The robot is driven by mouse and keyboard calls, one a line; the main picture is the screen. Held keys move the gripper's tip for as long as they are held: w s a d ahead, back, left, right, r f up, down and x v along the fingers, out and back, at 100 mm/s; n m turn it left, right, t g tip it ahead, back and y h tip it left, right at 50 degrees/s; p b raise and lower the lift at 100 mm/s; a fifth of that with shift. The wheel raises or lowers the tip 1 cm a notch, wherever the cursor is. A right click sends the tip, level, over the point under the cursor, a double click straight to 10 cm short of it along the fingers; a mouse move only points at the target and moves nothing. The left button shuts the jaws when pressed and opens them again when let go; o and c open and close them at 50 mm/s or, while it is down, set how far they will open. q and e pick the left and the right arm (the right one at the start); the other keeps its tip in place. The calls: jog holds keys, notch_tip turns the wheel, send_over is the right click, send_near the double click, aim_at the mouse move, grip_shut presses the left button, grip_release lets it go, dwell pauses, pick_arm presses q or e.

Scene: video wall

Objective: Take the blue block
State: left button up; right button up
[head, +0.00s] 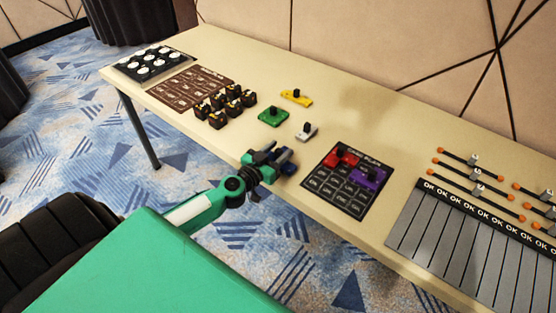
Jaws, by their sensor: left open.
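My left gripper (270,157) is at the table's front edge, left of the black grid board. It is open. A small dark blue shape, which looks like the blue block (286,156), shows right at its fingertips. The gripper partly hides it, and I cannot tell whether they touch. My right gripper is not in view.
A green block (273,117), a yellow block (297,97) and a grey-white block (307,131) lie behind the gripper. The black grid board (327,186) holds a red block (344,155) and a purple block (367,178). Several black-and-yellow pieces (224,105) stand left. A striped grey panel (455,237) lies right.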

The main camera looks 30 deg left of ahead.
pick_arm(q)
jog(key=shift+w, duration=1)
grip_shut()
jog(key=shift+r, duration=0.2)
